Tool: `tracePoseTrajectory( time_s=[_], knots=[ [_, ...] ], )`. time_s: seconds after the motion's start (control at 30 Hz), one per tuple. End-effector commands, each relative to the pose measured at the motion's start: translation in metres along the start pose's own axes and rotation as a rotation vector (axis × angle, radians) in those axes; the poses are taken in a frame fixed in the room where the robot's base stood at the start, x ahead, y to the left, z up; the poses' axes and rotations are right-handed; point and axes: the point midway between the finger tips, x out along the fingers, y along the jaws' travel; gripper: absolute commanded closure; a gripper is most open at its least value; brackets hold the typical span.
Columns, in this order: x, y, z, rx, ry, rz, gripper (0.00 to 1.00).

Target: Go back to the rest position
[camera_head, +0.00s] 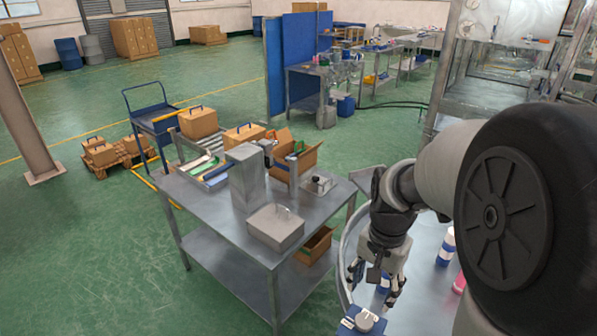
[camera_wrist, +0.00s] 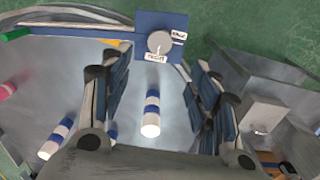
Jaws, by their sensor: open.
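My gripper (camera_head: 373,284) points down over the round metal table (camera_head: 416,308), in front of the steel workbench. In the wrist view its two fingers (camera_wrist: 158,85) are spread wide apart and nothing is held. A white can with blue bands (camera_wrist: 152,115) shows in the gap between the fingers, touching neither as far as I can see. In the head view this can is mostly hidden behind my gripper. A blue box with a grey knob (camera_wrist: 160,42) sits at the table's edge; it also shows in the head view (camera_head: 362,322).
Another blue-banded can (camera_head: 446,246) stands on the round table, and a pink-banded one (camera_head: 459,283) is partly hidden by my arm. The steel workbench (camera_head: 215,212) on the left carries a grey machine (camera_head: 247,180) and a metal box (camera_head: 275,228). Green floor lies free at lower left.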

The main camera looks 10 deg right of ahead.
Motion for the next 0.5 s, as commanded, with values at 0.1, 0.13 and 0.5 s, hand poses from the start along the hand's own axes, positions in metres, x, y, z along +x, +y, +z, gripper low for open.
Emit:
tracePoseTrajectory(
  time_s=[0.1, 0.13, 0.5],
  knots=[
    [-0.005, -0.002, 0.007, -0.040, 0.017, -0.012, 0.44],
    [-0.007, -0.002, 0.011, -0.060, 0.027, -0.018, 0.44],
    [-0.035, 0.013, 0.113, -0.572, 0.232, -0.131, 0.44]
  ],
)
